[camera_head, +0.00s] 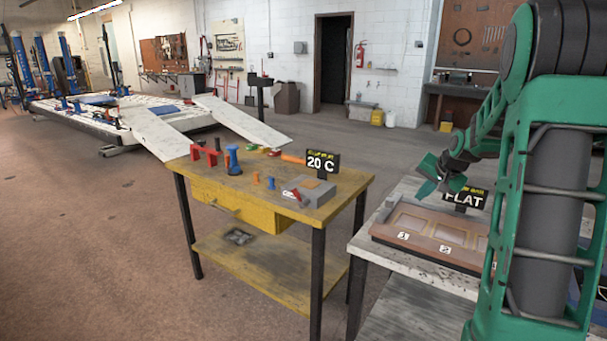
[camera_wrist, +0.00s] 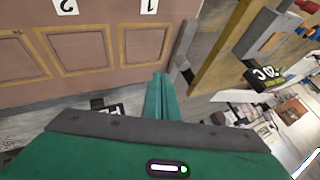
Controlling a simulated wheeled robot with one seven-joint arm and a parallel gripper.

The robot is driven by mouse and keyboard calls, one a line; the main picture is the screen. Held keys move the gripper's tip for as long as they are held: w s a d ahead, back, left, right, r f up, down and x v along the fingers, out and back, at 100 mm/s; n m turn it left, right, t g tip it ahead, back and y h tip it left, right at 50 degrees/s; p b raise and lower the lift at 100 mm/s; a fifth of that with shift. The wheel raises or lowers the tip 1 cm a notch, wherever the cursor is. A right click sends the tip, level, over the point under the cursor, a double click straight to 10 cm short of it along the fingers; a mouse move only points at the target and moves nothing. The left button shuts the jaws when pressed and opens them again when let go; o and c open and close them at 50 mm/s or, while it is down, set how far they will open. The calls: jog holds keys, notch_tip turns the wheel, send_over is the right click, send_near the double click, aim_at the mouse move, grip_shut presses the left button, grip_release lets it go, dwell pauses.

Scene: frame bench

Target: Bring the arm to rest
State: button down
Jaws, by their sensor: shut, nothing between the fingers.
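My gripper (camera_head: 428,183) is in the head view at the right, above the far left part of the white bench (camera_head: 362,243). Its green fingers also show in the wrist view (camera_wrist: 160,95), shut together with nothing between them. It hangs near the black FLAT sign (camera_head: 463,198) and above the brown frame tray (camera_head: 395,238), which has numbered compartments. The tray fills the upper left of the wrist view (camera_wrist: 88,70). My arm hides part of the bench and the tray's right end.
A yellow-topped table (camera_head: 340,190) stands left of the bench, with a 20 C sign (camera_head: 321,163), a grey block (camera_head: 309,190) and several small coloured tools. A white ramp platform (camera_head: 160,135) is at the back left. The brown floor (camera_head: 90,240) at left is open.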

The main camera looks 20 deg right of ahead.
jog(key=shift+s, duration=0.1)
jog(key=s+a+n+g, duration=0.1)
jog(key=s+a+g, duration=0.1)
jog(key=s+a, duration=0.5)
jog(key=s+a+f+n+g+y, duration=0.1)
jog(key=s+a, duration=0.6)
jog(key=s, duration=1.1)
jog(key=s+a+n+g, duration=0.2)
jog(key=s+a+g, duration=0.2)
jog(key=s+a, duration=0.4)
jog(key=s, duration=0.4)
jog(key=shift+s+f+n+y, duration=0.15)
jog(key=shift+f+n+y, duration=0.15)
jog(key=shift+n+y, duration=0.1)
jog(key=shift+a, duration=0.1)
